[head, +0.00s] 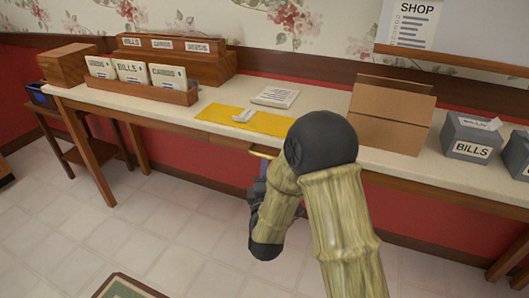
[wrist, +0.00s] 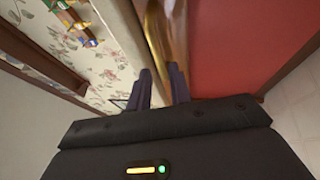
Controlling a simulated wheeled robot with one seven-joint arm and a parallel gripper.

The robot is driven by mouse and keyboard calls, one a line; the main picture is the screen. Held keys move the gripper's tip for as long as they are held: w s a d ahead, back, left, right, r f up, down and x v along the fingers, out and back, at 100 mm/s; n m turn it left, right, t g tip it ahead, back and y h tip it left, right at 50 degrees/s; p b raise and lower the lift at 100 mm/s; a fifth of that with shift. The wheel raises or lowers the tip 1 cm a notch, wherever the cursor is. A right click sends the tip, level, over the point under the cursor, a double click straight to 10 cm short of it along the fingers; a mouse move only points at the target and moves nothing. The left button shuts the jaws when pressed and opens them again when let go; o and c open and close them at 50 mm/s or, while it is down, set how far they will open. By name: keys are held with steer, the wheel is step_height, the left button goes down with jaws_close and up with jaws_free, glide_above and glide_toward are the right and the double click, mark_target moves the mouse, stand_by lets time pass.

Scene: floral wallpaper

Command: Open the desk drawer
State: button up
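The desk (head: 160,108) has a pale top and a wooden front. The drawer (head: 225,143) is in its front edge below the yellow mat; it looks closed, and my arm hides its right part. Its brass handle (head: 262,153) shows just left of my arm. My gripper (head: 258,188) is below the handle, partly hidden by my arm. In the wrist view the two dark fingers of my gripper (wrist: 162,88) stand apart.
A yellow mat (head: 248,121) with papers lies on the desk. A wooden file tray (head: 145,90) stands left, a cardboard box (head: 390,118) and grey bins (head: 470,138) right. A small side table (head: 75,156) is at the left. The tiled floor in front is mostly clear.

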mark_target(265, 156)
steer(key=w, duration=0.2)
steer(key=w+p, duration=0.1)
steer(key=w+r, duration=0.1)
steer(key=w, duration=0.1)
steer(key=shift+w+a, duration=0.15)
steer(key=shift+w, duration=0.2)
jaws_close()
